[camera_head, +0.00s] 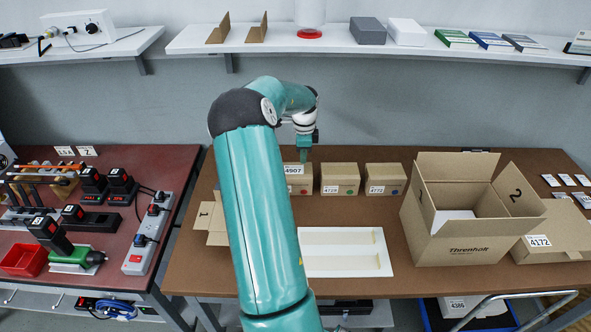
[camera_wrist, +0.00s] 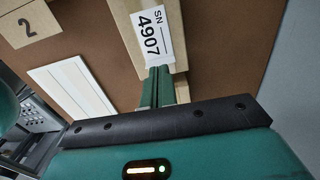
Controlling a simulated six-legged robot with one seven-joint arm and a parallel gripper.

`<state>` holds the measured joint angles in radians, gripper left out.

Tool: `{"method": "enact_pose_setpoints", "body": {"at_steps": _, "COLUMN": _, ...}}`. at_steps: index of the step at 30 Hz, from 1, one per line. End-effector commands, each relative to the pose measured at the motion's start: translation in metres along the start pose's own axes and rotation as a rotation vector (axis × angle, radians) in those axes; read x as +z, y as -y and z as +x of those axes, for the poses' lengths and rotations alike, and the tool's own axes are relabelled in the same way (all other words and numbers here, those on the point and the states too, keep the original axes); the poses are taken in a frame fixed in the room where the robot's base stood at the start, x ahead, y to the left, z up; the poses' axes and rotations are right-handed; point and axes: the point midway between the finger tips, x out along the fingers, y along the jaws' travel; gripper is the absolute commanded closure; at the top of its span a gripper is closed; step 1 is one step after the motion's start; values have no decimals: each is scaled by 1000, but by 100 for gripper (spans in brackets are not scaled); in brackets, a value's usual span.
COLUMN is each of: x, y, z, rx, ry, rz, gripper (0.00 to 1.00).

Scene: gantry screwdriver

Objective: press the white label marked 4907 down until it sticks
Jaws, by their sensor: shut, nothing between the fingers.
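The white label marked 4907 (camera_head: 293,170) is at the upper front of the leftmost small cardboard box (camera_head: 299,183). In the wrist view the label (camera_wrist: 151,34) lies across the box, its printing turned sideways. My gripper (camera_head: 304,157) points down at this box, just behind the label. In the wrist view its green fingers (camera_wrist: 157,74) are together and empty, with their tips close to the label's end by the 7. I cannot tell whether they touch the label or the box.
Two similar small boxes (camera_head: 339,178) (camera_head: 385,178) stand to the right. A white tray (camera_head: 345,271) lies in front. A large open carton (camera_head: 462,236) stands further right. A shelf (camera_head: 350,44) runs above, and a tool bench (camera_head: 85,235) is at left.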

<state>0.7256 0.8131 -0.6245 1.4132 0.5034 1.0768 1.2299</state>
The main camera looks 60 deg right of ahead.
Motion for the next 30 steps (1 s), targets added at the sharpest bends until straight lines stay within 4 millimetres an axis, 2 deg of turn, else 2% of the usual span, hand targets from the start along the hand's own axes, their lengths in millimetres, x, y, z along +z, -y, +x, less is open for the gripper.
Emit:
{"method": "enact_pose_setpoints", "body": {"at_steps": 14, "x": 0, "y": 0, "z": 0, "rx": 0, "ry": 0, "rz": 0, "gripper": 100}}
{"method": "enact_pose_setpoints", "body": {"at_steps": 30, "x": 0, "y": 0, "z": 10, "rx": 0, "ry": 0, "rz": 0, "gripper": 100}}
